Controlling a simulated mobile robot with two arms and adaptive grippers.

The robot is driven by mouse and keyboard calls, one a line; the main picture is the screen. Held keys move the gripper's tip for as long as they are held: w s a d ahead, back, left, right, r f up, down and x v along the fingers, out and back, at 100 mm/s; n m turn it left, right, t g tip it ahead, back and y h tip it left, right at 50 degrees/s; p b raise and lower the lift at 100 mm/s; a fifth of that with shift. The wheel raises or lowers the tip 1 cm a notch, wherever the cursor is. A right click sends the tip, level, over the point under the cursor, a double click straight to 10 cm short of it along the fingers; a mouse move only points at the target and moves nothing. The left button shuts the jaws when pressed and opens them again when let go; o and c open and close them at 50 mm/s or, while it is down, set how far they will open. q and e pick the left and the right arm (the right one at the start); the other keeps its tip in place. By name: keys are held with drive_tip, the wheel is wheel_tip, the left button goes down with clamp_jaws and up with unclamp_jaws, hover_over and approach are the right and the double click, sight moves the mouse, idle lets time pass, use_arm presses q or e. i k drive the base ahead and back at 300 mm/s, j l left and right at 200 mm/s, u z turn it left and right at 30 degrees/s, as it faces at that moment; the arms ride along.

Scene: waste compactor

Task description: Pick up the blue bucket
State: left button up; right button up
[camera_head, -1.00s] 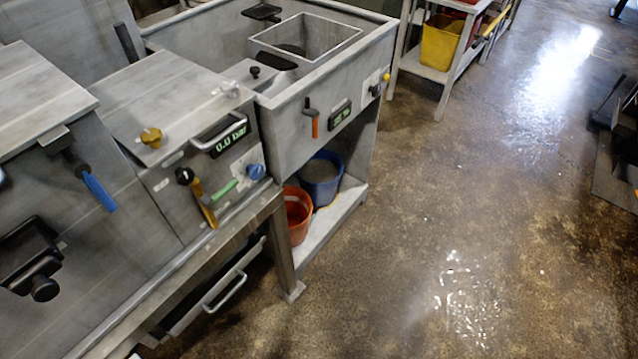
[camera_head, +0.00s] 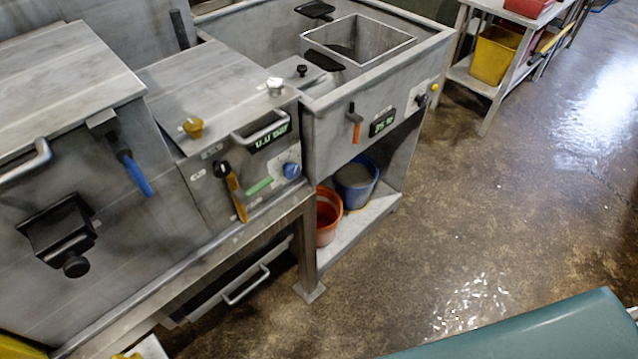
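The blue bucket (camera_head: 358,186) stands upright on the low shelf under the sink-like steel unit. Grey contents show inside it. An orange-red bucket (camera_head: 328,222) stands in front of it, to its left. The unit's top hides part of the space above both buckets. Neither of my grippers is in view.
The low shelf (camera_head: 352,232) is open at the front, with a metal leg (camera_head: 305,255) at its left. Machines with handles and levers fill the left side. A teal surface (camera_head: 530,335) covers the lower right. A rack with a yellow bin (camera_head: 494,55) stands at the back. The floor (camera_head: 490,190) between is clear.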

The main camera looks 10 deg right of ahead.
sight(354, 181)
drive_tip(key=i+l+u, duration=0.15)
drive_tip(key=l+u, duration=0.15)
drive_tip(key=l, duration=0.15)
drive_tip(key=i+l+u, duration=0.15)
drive_tip(key=l+u, duration=0.15)
drive_tip(key=l, duration=0.2)
drive_tip(key=l+u, duration=0.3)
drive_tip(key=l, duration=0.2)
